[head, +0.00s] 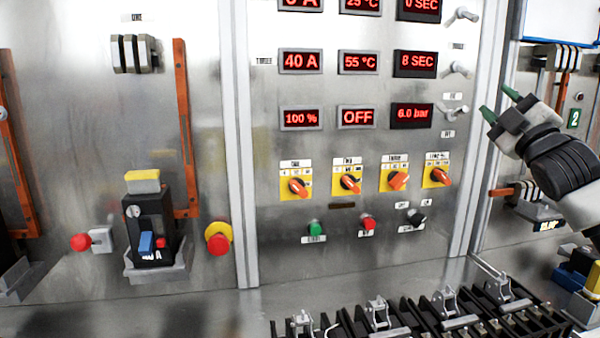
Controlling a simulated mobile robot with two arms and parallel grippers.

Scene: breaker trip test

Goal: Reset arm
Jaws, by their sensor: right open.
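My right gripper (500,103) is at the right of the head view, in front of the panel's right edge. Its two green-tipped fingers are apart with nothing between them. It points up and left, to the right of the display reading 6.0 bar (411,116). My left gripper is not in view. A black breaker (150,222) with a yellow top and blue and red buttons sits in a grey holder (160,273) on the left panel.
The control panel has red displays, several orange rotary knobs (349,184), a green button (316,229) and a red button (368,222). A red mushroom button (217,240) is on the left. A black rack with metal clamps (445,300) lies at the front right.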

